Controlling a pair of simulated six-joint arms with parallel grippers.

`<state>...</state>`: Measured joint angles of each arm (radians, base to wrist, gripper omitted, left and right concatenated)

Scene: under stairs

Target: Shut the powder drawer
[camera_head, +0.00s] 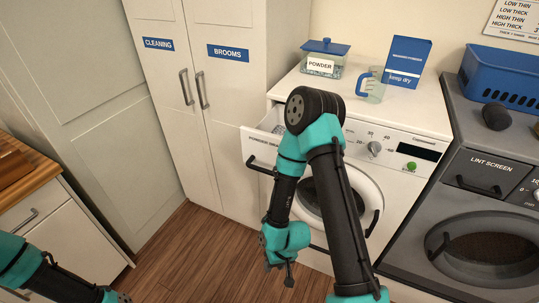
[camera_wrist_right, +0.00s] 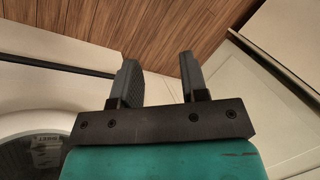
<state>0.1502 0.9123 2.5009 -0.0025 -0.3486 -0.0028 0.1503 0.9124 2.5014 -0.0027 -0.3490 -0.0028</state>
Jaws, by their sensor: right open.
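The powder drawer (camera_head: 262,148) is at the upper left of the white washing machine (camera_head: 409,190). It stands pulled out, with its black bar handle on the front and its open inside partly showing. My right arm crosses in front of the machine and hides part of the drawer's right side. My right gripper (camera_head: 281,273) points down, below and in front of the drawer, apart from it. In the right wrist view its two fingers (camera_wrist_right: 158,72) are spread with nothing between them. My left gripper (camera_head: 118,297) is at the bottom edge, mostly cut off.
A powder box (camera_head: 325,58), a clear jug with a blue handle (camera_head: 371,84) and a blue carton (camera_head: 408,62) stand on top. A grey dryer (camera_head: 490,180) is right, bearing a blue basket (camera_head: 503,76). Tall white cupboards (camera_head: 236,120) stand left. Wooden floor (camera_head: 190,255) is clear.

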